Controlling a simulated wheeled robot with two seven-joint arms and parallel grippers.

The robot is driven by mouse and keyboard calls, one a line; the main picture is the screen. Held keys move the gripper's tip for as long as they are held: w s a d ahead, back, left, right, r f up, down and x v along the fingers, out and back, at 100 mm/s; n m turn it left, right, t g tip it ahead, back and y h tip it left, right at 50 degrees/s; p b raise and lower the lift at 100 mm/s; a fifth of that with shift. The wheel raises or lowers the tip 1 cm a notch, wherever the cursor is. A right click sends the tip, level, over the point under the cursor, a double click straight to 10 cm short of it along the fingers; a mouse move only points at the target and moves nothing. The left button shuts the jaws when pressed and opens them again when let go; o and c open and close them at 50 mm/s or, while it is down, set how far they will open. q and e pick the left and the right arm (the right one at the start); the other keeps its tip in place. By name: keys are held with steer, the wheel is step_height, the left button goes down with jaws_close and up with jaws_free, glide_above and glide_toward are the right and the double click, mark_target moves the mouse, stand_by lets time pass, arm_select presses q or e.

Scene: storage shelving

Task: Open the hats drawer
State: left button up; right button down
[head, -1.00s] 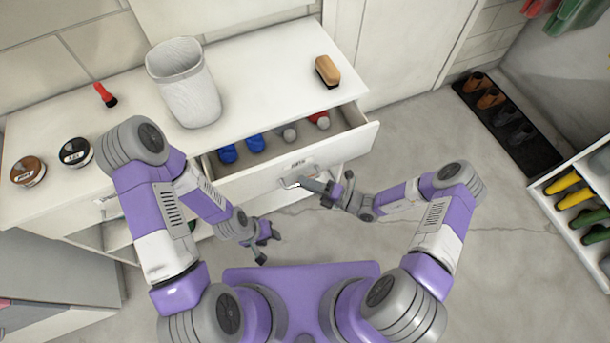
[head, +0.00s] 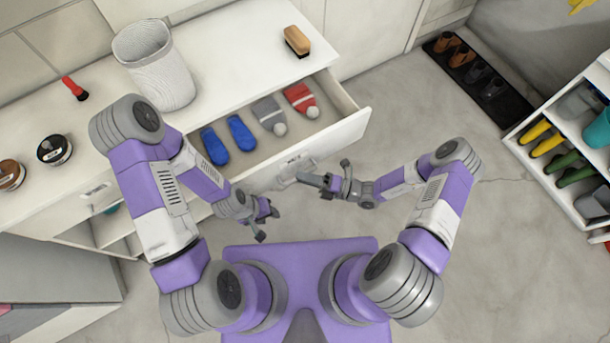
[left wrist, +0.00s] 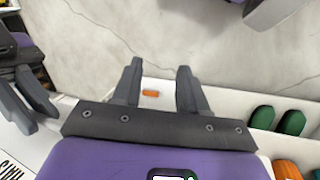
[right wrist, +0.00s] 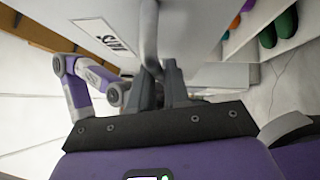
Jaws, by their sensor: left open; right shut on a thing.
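The hats drawer (head: 345,133) stands well out from the white cabinet in the head view. Two blue items (head: 226,140), a grey hat (head: 268,112) and a red hat (head: 301,98) lie inside it. My right gripper (head: 312,179) is shut on the drawer's handle (head: 292,172), at the middle of its front. The handle also shows between the fingers in the right wrist view (right wrist: 149,40). The front's label (right wrist: 105,36) is partly legible there. My left gripper (head: 268,221) is open and empty, low in front of the cabinet, apart from the drawer.
On the cabinet top (head: 215,60) are a white basket (head: 155,65), a wooden brush (head: 296,41), a red-handled brush (head: 75,88) and two round tins (head: 54,150). A shoe rack (head: 540,125) stands at the right.

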steer(key=c, duration=1.2)
jaws_free()
steer(key=shift+o, duration=0.2)
steer(key=shift+d, duration=0.15)
steer(key=v, duration=0.7)
steer(key=shift+d+p, duration=0.2)
steer(key=shift+p, duration=0.2)
steer(key=shift+s, duration=0.15)
